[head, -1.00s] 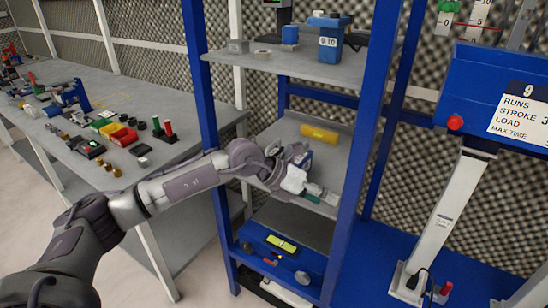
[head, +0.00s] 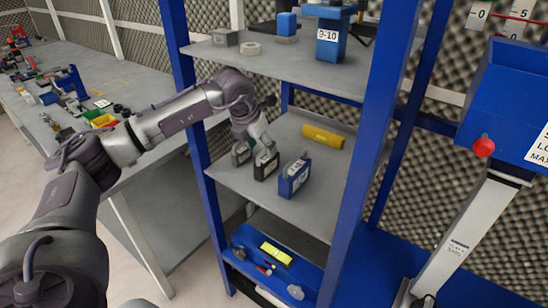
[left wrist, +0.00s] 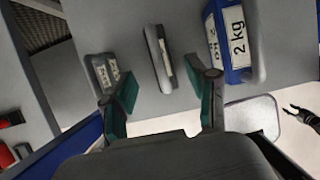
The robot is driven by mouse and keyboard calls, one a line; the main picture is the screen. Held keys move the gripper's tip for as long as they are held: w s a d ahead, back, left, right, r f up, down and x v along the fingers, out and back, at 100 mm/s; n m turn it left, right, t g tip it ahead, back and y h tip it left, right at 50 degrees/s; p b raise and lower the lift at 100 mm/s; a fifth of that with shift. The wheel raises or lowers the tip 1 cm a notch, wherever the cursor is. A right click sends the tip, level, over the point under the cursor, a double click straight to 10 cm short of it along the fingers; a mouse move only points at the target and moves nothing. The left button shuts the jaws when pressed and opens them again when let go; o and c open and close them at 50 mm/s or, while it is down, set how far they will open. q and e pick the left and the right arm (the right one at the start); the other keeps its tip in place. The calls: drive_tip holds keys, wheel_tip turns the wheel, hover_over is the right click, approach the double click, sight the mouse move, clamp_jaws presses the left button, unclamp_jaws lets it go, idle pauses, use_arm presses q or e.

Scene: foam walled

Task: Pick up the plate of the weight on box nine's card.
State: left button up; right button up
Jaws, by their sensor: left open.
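Three plates stand upright in a row on the middle shelf (head: 230,180): a grey one (head: 240,154), a black one (head: 266,166) and a blue one (head: 294,177). In the left wrist view, the blue plate (left wrist: 236,42) reads 2 kg; the labels on the grey plate (left wrist: 103,72) and the middle plate (left wrist: 157,58) are not readable. My left gripper (left wrist: 160,90) is open and empty, its green-padded fingers spread either side of the middle plate. Box nine's card (head: 540,148) is cut off at the right edge, its load value out of view.
A yellow cylinder (head: 323,136) lies behind the plates. Blue rack posts (head: 366,150) flank the shelf; an upper shelf (head: 290,67) is above. A small dark claw-like shape (left wrist: 303,116), possibly my right gripper, shows in the left wrist view.

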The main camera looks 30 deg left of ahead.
sight(266, 159)
use_arm(q)
drive_tip(key=shift+w+a+f, duration=0.1)
drive_tip(key=shift+w, duration=0.15)
drive_tip(key=shift+w+f, duration=0.2)
drive_tip(key=shift+f, duration=0.85)
drive_tip(key=x, duration=0.1)
drive_tip(key=p+x, duration=0.1)
drive_tip(key=x, duration=0.2)
drive_tip(key=shift+s+f, duration=0.2)
drive_tip(key=shift+f, duration=0.15)
drive_tip(key=shift+w+f, duration=0.1)
drive_tip(key=shift+f, duration=0.15)
use_arm(e)
drive_tip(key=shift+s+r, duration=0.2)
drive_tip(key=shift+r, duration=0.5)
use_arm(q)
clamp_jaws()
drive_tip(key=shift+w+r, duration=0.1)
drive_tip(key=shift+r, duration=0.05)
